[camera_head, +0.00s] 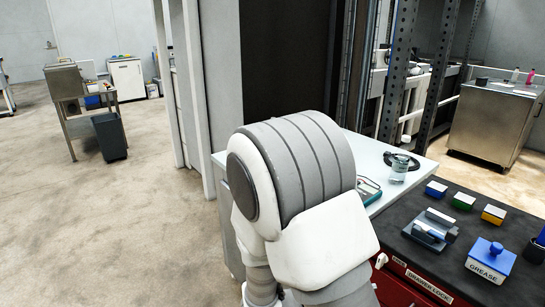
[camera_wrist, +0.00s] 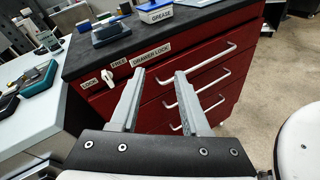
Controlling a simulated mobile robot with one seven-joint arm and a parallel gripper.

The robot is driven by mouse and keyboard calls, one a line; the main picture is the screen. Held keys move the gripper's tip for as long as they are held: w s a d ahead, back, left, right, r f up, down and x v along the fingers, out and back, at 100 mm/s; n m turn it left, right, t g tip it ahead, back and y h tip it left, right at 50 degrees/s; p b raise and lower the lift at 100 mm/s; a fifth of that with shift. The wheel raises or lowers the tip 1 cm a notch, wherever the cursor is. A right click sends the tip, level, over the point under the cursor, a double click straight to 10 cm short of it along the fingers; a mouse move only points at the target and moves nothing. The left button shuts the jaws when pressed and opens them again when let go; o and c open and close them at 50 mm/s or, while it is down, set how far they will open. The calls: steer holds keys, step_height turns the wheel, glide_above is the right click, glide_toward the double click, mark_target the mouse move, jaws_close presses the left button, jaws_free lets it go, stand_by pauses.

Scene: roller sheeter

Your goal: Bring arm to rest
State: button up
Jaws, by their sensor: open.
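My gripper (camera_wrist: 157,98) shows in the wrist view with its two grey fingers spread apart and nothing between them. It points toward the front of a red drawer cabinet (camera_wrist: 150,100) with several white bar handles. I cannot tell how far the fingertips are from the cabinet. In the head view my white and grey arm (camera_head: 300,190) fills the middle, and my gripper is hidden behind it or out of frame.
The cabinet's black top (camera_head: 450,215) holds a blue GREASE box (camera_head: 490,263), a grey-blue device (camera_head: 430,230) and small coloured boxes (camera_head: 463,201). A pale counter (camera_head: 378,155) adjoins it. A white lock lever (camera_wrist: 107,82) is on the cabinet. Open floor (camera_head: 90,220) lies left.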

steer(key=s+r+m+g+y+p, duration=0.3)
steer(key=s+r+m+g+y, duration=0.2)
steer(key=s+r+m+y, duration=0.5)
steer(key=a+r+m+t+y+p, duration=0.1)
steer(key=a+r+m+t+y, duration=0.1)
steer(key=r, duration=0.4)
steer(key=a+r+m+t+y+p, duration=0.2)
steer(key=a+r+m+t+y, duration=0.1)
steer(key=r+m+t, duration=0.1)
step_height(320, 180, up, 2)
steer(key=shift+w+a+r+m+t, duration=0.15)
steer(key=shift+a+m+t, duration=0.2)
steer(key=shift+m, duration=0.25)
steer(key=shift+d, duration=0.2)
